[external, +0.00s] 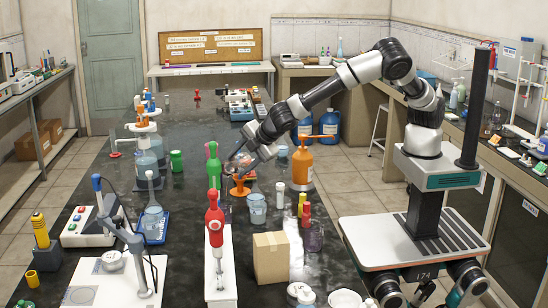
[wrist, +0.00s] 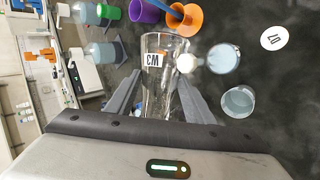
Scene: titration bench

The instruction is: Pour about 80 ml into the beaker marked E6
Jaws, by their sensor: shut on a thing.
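My gripper (external: 233,160) is above the black bench in the external view. In the wrist view its two grey fingers (wrist: 158,100) are shut on a clear glass vessel (wrist: 155,85). The vessel has a white label with dark characters, perhaps M3 upside down; I cannot tell its contents. Two beakers with pale bluish liquid, an upper one (wrist: 224,60) and a lower one (wrist: 238,101), stand beyond the fingers to the right. One beaker (external: 257,210) shows in the external view, right of and below the gripper. I cannot read E6 on any beaker.
An orange funnel-like piece (external: 240,187) stands under the gripper; orange and purple pieces show in the wrist view (wrist: 183,18). A green bottle (external: 213,168), a red-topped stand (external: 214,225), an orange pump bottle (external: 302,168) and a cardboard box (external: 270,258) crowd nearby. The far bench middle is clearer.

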